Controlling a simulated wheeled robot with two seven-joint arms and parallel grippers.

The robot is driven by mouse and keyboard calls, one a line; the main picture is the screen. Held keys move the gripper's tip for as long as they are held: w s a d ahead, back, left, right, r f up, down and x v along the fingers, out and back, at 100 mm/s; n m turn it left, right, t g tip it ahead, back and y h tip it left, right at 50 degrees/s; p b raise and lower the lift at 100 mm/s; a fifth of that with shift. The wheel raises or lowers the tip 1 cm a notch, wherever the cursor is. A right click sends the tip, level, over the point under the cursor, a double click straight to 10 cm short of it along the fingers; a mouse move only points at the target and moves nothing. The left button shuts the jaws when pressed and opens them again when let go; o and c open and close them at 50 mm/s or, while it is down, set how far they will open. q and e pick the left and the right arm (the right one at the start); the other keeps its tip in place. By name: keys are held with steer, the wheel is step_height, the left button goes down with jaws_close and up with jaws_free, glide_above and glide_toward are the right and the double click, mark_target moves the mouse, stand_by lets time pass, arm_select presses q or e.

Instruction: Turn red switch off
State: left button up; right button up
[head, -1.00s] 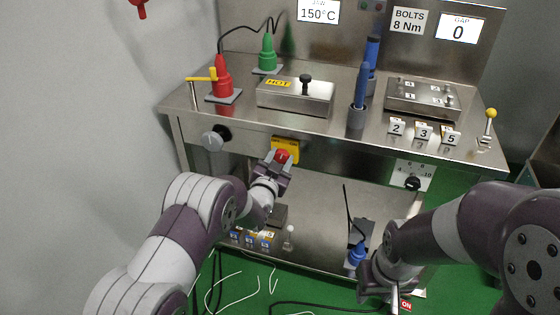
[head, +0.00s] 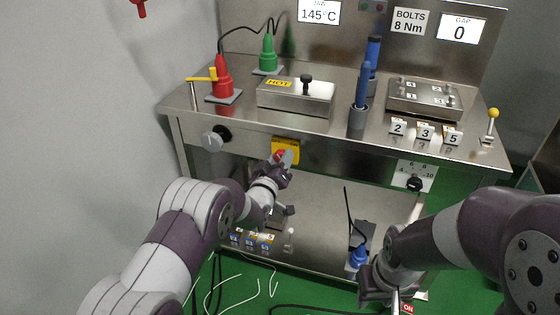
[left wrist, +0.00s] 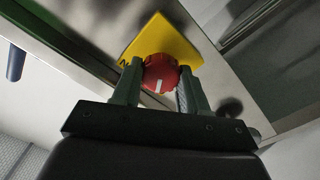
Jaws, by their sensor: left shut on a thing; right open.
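The red switch (head: 280,155) is a round knob with a white mark, mounted on a yellow plate (head: 291,145) on the front of the steel bench. In the left wrist view the red switch (left wrist: 160,75) sits between the two fingers of my left gripper (left wrist: 160,90), which is shut on it. The yellow plate (left wrist: 160,42) lies behind the knob. In the head view my left gripper (head: 284,160) covers part of the switch. My right gripper (head: 378,285) is low at the front right, open, away from the switch; its fingertips are hard to make out.
A grey knob (head: 212,141) is left of the plate and a black dial (head: 414,184) is to the right. Above stand a red bottle-shaped tool (head: 222,80) and a steel box marked HOT (head: 300,97). A blue tool (head: 358,257) is on the lower shelf. Cables lie on the green floor.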

arm_select(q)
steer(key=shift+f+n, duration=0.1)
steer(key=shift+n, duration=1)
steer(key=o, duration=1.1)
steer(key=shift+c, duration=0.2)
steer(key=p+v, duration=0.2)
steer(key=v, duration=1)
steer(key=shift+s+p, duration=0.35)
steer(key=shift+p, duration=0.05)
steer(key=shift+a, duration=0.15)
